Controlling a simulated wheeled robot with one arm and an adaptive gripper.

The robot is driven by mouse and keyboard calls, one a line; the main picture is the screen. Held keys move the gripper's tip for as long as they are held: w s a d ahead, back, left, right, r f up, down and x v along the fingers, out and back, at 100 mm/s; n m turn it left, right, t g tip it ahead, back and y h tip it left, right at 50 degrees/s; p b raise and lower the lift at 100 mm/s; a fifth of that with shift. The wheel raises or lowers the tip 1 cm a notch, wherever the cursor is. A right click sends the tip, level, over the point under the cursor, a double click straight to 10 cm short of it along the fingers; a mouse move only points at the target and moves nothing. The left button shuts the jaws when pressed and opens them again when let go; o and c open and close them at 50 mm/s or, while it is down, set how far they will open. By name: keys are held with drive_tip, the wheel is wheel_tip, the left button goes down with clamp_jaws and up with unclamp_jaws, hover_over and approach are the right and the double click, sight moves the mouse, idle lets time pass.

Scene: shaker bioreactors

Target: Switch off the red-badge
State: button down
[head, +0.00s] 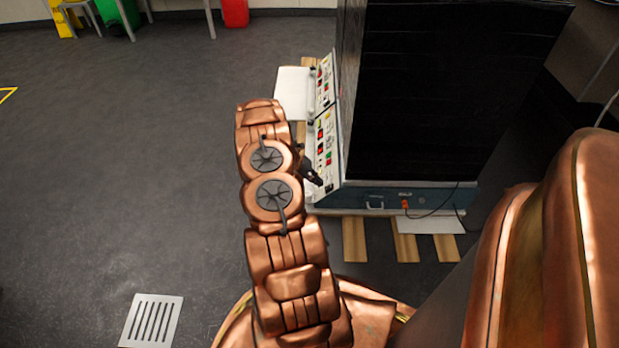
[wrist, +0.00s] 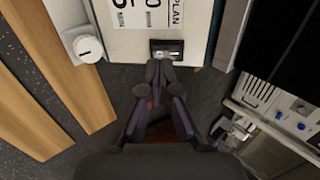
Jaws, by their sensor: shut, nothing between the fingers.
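The black-sided machine (head: 450,90) stands on the right in the head view, with sloping white control panels (head: 323,150) on its left side. These carry small red, green and yellow marks; I cannot tell which one is the red badge. My gripper (head: 315,178) is at the near panel, partly hidden by my arm. In the wrist view my gripper (wrist: 160,70) is shut and empty. Its tips point at a black rocker switch (wrist: 167,49) on a white panel's edge, just below it in the picture. I cannot tell whether they touch. The switch's position is unclear.
A white round knob (wrist: 88,48) sits left of the switch. Wooden slats (wrist: 50,70) lie on the left in the wrist view. Another unit with blue knobs (wrist: 280,116) is on the right. A floor grate (head: 152,320) lies at lower left; the floor left of my arm is clear.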

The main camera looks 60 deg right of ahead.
sight(327, 188)
drive_tip(key=shift+b+x, duration=0.4)
drive_tip(key=shift+x, duration=1.05)
drive_tip(key=shift+s+f+g+p, duration=0.1)
drive_tip(key=shift+f+g+p, duration=0.2)
drive_tip(key=shift+p, duration=0.15)
drive_tip(key=shift+r+p, duration=0.5)
drive_tip(key=shift+r, duration=0.3)
drive_tip(key=p+v, duration=0.5)
drive_tip(key=v, duration=0.9)
drive_tip(key=shift+s+r, duration=0.3)
